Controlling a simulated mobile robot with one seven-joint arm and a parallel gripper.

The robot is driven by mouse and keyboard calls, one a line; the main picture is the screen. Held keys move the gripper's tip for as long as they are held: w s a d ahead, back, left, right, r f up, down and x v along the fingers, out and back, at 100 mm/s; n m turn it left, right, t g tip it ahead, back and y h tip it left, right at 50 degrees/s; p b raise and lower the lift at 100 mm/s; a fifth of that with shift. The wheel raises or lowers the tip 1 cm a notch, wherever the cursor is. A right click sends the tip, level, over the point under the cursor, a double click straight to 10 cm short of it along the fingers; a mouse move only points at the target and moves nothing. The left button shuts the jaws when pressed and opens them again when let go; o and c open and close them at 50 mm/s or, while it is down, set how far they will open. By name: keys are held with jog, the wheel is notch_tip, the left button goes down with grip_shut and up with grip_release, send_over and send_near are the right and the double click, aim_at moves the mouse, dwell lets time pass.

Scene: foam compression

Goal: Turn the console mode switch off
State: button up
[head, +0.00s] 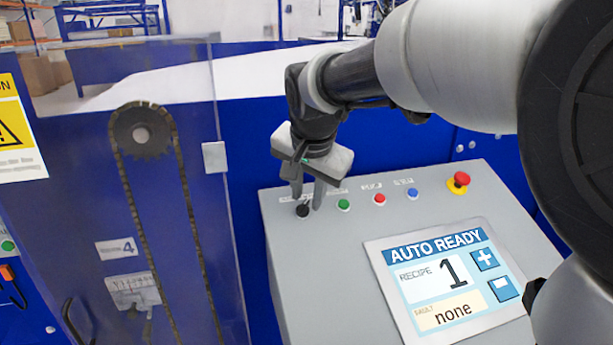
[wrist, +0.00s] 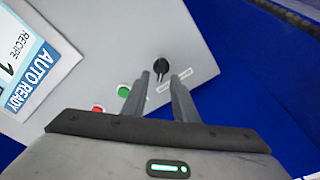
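The grey console (head: 290,250) has a black mode switch (head: 302,211) at the left end of its row of controls. The switch also shows in the wrist view (wrist: 161,68), just beyond the fingertips. My gripper (head: 308,203) is over the switch, pointing down at it, with its fingers apart. In the wrist view my gripper (wrist: 163,82) is open, its two fingers on either side of the switch's line with a gap between them. I cannot tell whether the fingertips touch the switch. The console screen (head: 450,282) reads AUTO READY, recipe 1, fault none.
Beside the switch are a green button (head: 343,205), a red button (head: 379,198), a blue button (head: 412,193) and a red emergency stop (head: 461,179) on a yellow base. A clear guard panel (head: 180,80) with a chain and sprocket (head: 141,131) stands at the left.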

jog(key=shift+w+f, duration=0.15)
jog(key=shift+f, duration=0.15)
grip_shut()
